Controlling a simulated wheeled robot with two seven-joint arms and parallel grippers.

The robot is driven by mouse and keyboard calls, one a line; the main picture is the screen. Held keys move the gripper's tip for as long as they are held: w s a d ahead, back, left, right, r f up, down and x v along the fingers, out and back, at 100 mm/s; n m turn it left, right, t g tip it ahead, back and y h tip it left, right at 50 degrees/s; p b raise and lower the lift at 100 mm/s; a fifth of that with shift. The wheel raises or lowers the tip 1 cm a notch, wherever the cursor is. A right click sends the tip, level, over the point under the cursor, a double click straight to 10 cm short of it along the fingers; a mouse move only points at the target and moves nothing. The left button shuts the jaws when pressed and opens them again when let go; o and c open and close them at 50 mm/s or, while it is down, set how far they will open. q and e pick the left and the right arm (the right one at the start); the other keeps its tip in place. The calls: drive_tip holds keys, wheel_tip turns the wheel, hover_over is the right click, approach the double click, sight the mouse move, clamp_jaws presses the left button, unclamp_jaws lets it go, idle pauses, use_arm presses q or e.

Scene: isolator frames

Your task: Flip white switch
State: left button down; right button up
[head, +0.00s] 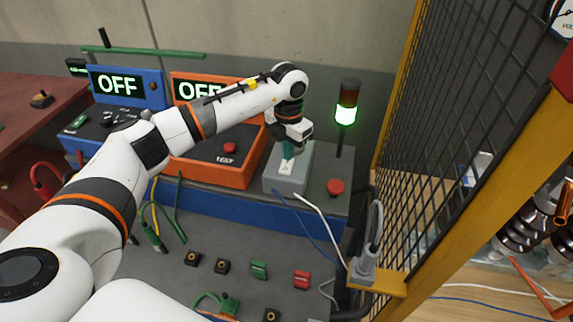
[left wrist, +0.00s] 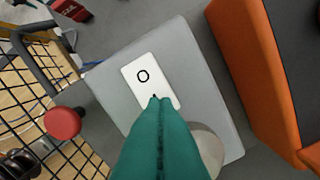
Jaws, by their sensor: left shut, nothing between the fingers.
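The white switch (head: 286,167) is a rocker on top of a grey box (head: 284,184) at the back right of the bench in the head view. In the left wrist view the white switch (left wrist: 146,76) shows a circle mark at its far end, and the grey box (left wrist: 190,50) surrounds it. My left gripper (head: 288,155) has teal fingers, shut and empty. In the left wrist view its fingertips (left wrist: 160,99) are at the near part of the switch and cover it; I cannot tell whether they touch. My right gripper is not in view.
An orange test unit (head: 250,172) stands left of the grey box, and a red button (head: 335,187) stands to its right. A lit green signal lamp (head: 346,114) rises behind. A yellow-framed mesh fence (head: 430,130) closes off the right side. Cables lie in front.

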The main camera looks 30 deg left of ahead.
use_arm(q)
drive_tip(key=shift+f, duration=0.35)
drive_tip(key=shift+r+p, duration=1.85)
drive_tip(key=shift+r, duration=1.7)
